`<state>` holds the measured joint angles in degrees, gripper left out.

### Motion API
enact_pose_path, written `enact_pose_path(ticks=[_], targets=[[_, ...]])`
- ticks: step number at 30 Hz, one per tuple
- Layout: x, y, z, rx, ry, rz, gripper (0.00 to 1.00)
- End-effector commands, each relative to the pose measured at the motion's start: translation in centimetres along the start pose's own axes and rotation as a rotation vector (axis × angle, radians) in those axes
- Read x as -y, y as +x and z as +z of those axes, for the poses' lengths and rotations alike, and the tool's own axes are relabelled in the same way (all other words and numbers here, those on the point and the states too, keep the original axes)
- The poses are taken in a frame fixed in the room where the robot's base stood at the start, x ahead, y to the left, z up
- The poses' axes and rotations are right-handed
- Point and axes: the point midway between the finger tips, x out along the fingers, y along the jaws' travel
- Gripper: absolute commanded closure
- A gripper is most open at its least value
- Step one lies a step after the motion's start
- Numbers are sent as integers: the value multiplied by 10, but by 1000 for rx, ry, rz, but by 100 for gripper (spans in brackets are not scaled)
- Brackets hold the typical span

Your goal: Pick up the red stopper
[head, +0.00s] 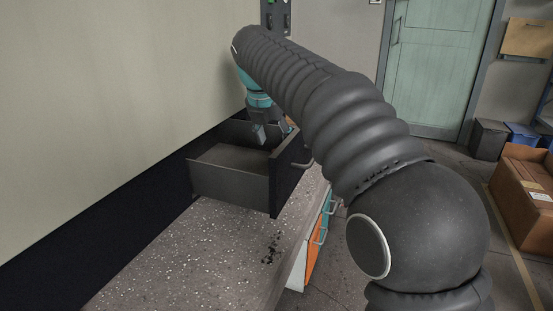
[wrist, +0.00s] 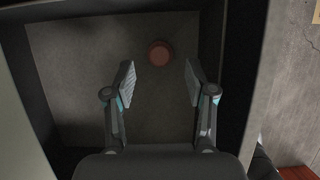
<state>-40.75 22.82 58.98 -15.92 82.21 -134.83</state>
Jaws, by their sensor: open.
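In the head view my gripper (head: 261,134) reaches down into the same drawer (head: 232,182). The stopper cannot be seen there, as the drawer walls and arm hide it.
The drawer walls stand close around my gripper; the front panel (head: 287,180) is on the right in the head view. The speckled bench top (head: 185,245) in front is clear. Cardboard boxes (head: 522,190) stand on the floor at the right.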

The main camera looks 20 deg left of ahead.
Motion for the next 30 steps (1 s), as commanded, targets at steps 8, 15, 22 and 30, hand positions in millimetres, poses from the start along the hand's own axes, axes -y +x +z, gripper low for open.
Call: enact_pose_path(ticks=[8,15,22,30], targets=[[0,38,-1,-1,1,-1,45],[0,39,0,-1,0,0,45],[0,38,0,-1,0,0,91],[0,38,0,-1,0,0,92]])
